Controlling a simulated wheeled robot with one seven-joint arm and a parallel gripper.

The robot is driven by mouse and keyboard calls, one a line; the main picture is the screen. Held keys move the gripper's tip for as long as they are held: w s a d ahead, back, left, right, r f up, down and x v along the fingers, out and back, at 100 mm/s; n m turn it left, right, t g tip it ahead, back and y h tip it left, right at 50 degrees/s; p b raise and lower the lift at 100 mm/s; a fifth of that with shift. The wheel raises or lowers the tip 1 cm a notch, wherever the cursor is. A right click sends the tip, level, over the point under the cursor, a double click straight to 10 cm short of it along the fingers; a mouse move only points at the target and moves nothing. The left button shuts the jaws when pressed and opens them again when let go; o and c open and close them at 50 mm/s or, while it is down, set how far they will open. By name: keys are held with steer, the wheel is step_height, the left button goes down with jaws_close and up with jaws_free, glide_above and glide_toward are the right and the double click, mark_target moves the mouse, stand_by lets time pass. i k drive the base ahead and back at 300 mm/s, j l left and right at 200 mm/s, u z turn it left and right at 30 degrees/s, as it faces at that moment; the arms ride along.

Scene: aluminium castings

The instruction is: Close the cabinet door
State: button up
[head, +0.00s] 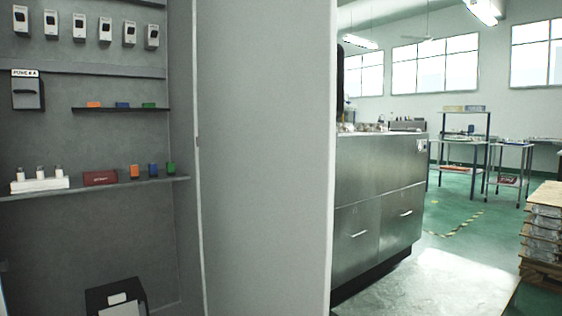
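The cabinet door (265,160) is a tall plain grey panel in the middle of the head view. It stands open, hinged at the right side of the grey cabinet (100,225). The cabinet interior shows on the left, with shelves and small items. The door's free edge is at its right; its top and bottom run out of the picture. My gripper is not in view.
Inside the cabinet are a shelf (100,189) with small coloured boxes and a black box (117,297) low down. A steel drawer unit (379,200) stands beyond the door. Stacked wooden pallets (541,235) are at the right. The floor (450,280) between them is clear.

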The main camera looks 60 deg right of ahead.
mark_target(269, 74)
steer(key=k+l, duration=0.25)
steer(key=l, duration=0.15)
steer(key=k+l+u, duration=0.15)
steer(key=l, duration=0.25)
steer(key=k+l, duration=0.35)
steer(key=i+l+u, duration=0.1)
steer(key=l, duration=0.6)
steer(key=l+u, duration=0.1)
steer(key=l, duration=0.6)
steer(key=i+l, duration=0.25)
steer(key=l, duration=0.2)
steer(key=k+j+z, duration=0.15)
steer(key=k+z, duration=0.15)
steer(key=k, duration=0.15)
